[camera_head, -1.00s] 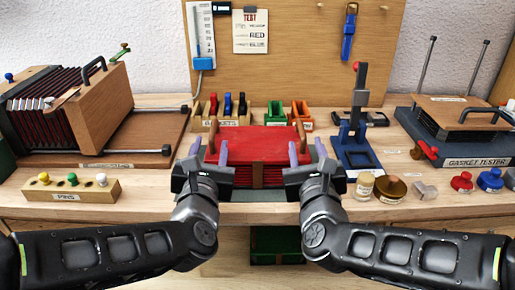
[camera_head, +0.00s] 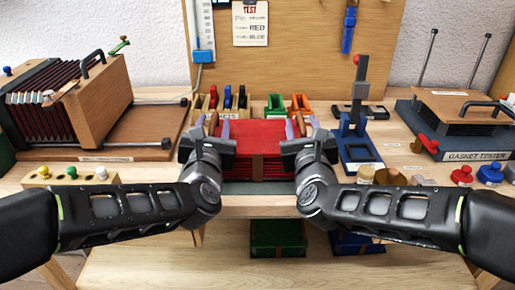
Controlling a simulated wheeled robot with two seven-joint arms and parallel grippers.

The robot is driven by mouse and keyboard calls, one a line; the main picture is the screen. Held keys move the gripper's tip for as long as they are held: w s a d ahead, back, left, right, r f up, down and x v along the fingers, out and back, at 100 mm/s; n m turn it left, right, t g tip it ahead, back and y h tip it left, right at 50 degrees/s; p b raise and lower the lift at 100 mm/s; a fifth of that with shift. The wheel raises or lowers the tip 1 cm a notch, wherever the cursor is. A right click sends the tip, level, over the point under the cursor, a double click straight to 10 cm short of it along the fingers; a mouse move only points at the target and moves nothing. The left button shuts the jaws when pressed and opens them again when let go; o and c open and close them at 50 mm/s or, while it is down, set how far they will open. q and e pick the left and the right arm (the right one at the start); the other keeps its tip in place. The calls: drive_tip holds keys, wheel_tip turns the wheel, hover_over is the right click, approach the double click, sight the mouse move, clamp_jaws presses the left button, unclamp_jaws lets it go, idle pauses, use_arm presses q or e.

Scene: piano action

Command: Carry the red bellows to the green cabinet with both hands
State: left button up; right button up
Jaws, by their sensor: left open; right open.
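The red bellows (camera_head: 265,135) sits at the front middle of the workbench, with pleated red sides and a brown strap at its front. A brown handle stands at each of its upper ends. My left gripper (camera_head: 216,130) is open at the left end, its lilac fingers near the left handle. My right gripper (camera_head: 298,129) is open at the right end, its fingers near the right handle. The wrists hide the bellows' lower ends, so contact cannot be told.
A large wooden bellows unit (camera_head: 100,95) stands on the left, a pins block (camera_head: 72,173) in front of it. A blue stand (camera_head: 357,135) and the gasket tester (camera_head: 465,120) are on the right. Red and blue knobs (camera_head: 490,173) lie at the front right.

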use_arm(q)
drive_tip(key=shift+w, duration=0.85)
use_arm(e)
drive_tip(key=shift+w, duration=0.85)
use_arm(q)
drive_tip(key=shift+c, duration=0.3)
use_arm(e)
drive_tip(key=shift+c, duration=0.3)
use_arm(q)
clamp_jaws()
use_arm(e)
clamp_jaws()
drive_tip(key=shift+r, duration=0.1)
